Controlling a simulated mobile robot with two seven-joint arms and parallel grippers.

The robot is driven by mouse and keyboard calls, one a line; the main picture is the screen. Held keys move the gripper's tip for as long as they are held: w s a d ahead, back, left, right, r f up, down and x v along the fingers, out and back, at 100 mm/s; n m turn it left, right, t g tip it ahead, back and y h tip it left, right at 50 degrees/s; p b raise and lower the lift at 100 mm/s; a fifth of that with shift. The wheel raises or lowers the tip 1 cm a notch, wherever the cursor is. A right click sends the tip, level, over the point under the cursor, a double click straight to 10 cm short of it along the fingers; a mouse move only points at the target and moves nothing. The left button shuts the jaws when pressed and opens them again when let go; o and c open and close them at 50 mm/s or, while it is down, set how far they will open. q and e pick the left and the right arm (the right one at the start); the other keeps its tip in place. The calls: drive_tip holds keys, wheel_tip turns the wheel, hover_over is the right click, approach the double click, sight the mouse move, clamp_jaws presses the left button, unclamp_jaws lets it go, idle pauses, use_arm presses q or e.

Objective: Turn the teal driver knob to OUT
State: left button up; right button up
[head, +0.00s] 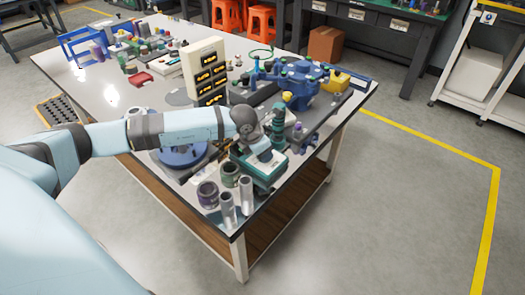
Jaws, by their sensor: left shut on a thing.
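My left arm reaches in from the left over the table. Its gripper (262,150) points down at a teal unit (268,177) near the table's front right corner. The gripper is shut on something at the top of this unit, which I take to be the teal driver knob. The knob is hidden by the gripper and wrist, so its pointer and any OUT mark cannot be read. A green stacked post (279,122) stands just behind the gripper. My right gripper is not in view.
Dark and silver cylinders (228,210) stand close in front of the teal unit, near the table edge. A blue fixture (300,85) is behind to the right. A cream panel with dark labelled slots (205,70) stands behind my wrist. Floor to the right is clear.

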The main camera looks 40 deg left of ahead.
use_arm(q)
drive_tip(key=o, duration=0.9)
drive_tip(key=shift+f, duration=0.1)
drive_tip(key=shift+o, duration=0.2)
drive_tip(key=p+v, duration=0.1)
drive_tip(key=v, duration=1.2)
drive_tip(key=shift+r, duration=0.4)
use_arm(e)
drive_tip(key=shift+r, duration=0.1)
use_arm(q)
drive_tip(key=shift+a, duration=0.1)
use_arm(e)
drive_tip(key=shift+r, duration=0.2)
